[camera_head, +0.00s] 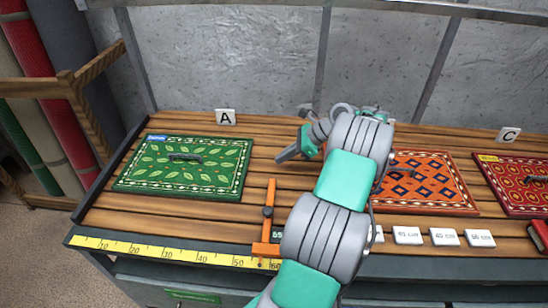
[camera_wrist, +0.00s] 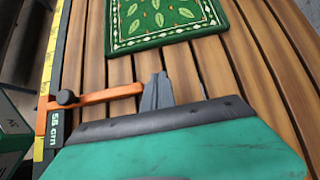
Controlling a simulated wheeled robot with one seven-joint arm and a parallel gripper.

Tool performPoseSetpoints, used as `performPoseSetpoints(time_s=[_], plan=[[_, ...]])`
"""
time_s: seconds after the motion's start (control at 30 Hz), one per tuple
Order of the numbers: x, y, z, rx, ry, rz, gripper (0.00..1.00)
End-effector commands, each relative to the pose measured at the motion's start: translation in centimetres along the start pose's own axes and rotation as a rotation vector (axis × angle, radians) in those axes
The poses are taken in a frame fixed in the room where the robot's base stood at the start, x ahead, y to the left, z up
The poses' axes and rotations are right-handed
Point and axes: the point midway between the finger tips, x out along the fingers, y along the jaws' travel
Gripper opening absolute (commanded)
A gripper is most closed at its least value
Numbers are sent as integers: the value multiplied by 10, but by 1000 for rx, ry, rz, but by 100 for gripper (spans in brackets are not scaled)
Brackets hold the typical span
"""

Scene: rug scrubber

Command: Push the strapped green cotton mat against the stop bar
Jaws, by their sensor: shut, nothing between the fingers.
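The green mat (camera_head: 165,180) with a leaf pattern and a dark strap lies flat on the slatted table at the left, under the A sign. Its near part shows in the wrist view (camera_wrist: 150,40). The orange stop bar (camera_head: 270,195) stands to its right with a gap between them; in the wrist view the bar (camera_wrist: 110,94) reaches in from the left beside a 55 cm label. My gripper (camera_head: 279,159) is shut and empty, just past the bar's far end and right of the mat, touching neither as far as I can tell. Its fingertips show in the wrist view (camera_wrist: 158,78).
A yellow ruler (camera_head: 160,250) runs along the front edge. An orange patterned mat (camera_head: 435,180) lies behind my arm and a red one (camera_head: 520,175) at far right. White length tiles (camera_head: 407,236) line the front right. A dark raised edge (camera_head: 105,175) bounds the left.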

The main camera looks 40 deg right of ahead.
Motion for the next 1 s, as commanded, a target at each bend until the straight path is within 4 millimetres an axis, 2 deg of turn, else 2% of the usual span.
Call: performPoseSetpoints(time_s=[0.03, 0.33, 0.5, 0.7, 1.0], plan=[[12, 1, 0, -1, -1, 2, 0], [77, 1, 1, -2, 1, 3, 0], [97, 1, 22, -4, 1, 2, 0], [106, 0, 28, -2, 2, 0, 0], [106, 0, 30, -2, 1, -1, 0]])
